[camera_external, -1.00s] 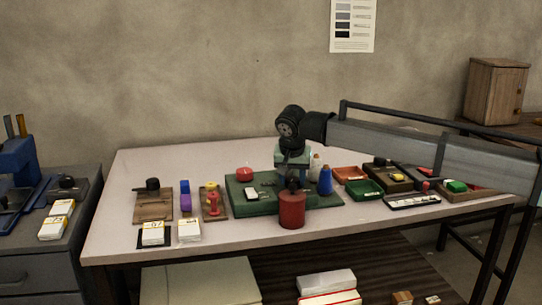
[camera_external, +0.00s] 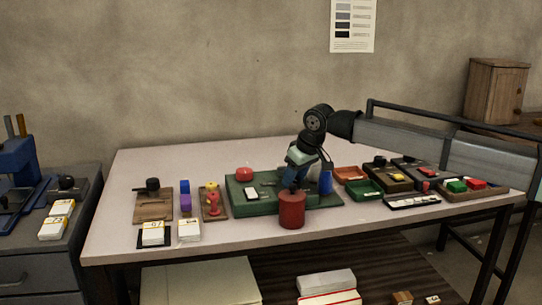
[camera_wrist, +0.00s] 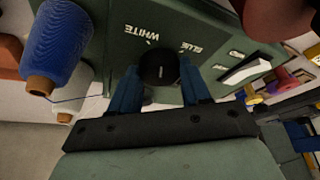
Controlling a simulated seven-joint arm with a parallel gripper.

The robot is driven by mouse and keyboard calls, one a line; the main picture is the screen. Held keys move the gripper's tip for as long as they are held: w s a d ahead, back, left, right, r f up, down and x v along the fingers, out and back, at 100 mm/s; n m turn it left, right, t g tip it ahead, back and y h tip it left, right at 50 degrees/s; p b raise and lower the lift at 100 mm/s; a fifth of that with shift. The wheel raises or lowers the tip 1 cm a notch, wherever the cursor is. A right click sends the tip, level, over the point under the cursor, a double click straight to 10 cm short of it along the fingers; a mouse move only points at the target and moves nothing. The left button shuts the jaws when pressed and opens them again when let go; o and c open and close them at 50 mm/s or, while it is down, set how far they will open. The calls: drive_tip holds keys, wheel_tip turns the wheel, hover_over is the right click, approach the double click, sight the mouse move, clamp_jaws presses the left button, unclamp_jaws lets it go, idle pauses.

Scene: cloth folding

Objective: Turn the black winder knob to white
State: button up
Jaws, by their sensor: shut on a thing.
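The black winder knob (camera_wrist: 158,68) sits on the green winder panel (camera_wrist: 105,60), between the words WHITE and BLUE in the wrist view. A short pale mark shows on the knob; I cannot tell which label it points to. My gripper (camera_wrist: 158,84) has its blue fingers on both sides of the knob and is shut on it. In the external view my gripper (camera_external: 292,184) is low over the green winder base (camera_external: 240,206), tilted, and hides the knob. A blue thread cone (camera_wrist: 60,45) stands beside the panel, also seen in the external view (camera_external: 326,182).
A red cylinder (camera_external: 292,210) stands close in front of my gripper. A red dome (camera_external: 244,174) is on the left of the winder base. Trays (camera_external: 361,189) and small boxes lie to the right, and wooden boards (camera_external: 154,205) to the left. The table's back left is clear.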

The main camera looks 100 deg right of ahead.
drive_tip(key=shift+s+d+n+t+y, duration=0.1)
drive_tip(key=shift+n+t+y, duration=0.2)
drive_tip(key=shift+n, duration=0.85)
drive_tip(key=shift+n+t+y, duration=0.2)
drive_tip(key=shift+n+y, duration=0.2)
drive_tip(key=shift+n, duration=0.75)
drive_tip(key=o, duration=1.1)
drive_tip(key=v, duration=1.4)
drive_tip(key=shift+s+f, duration=0.1)
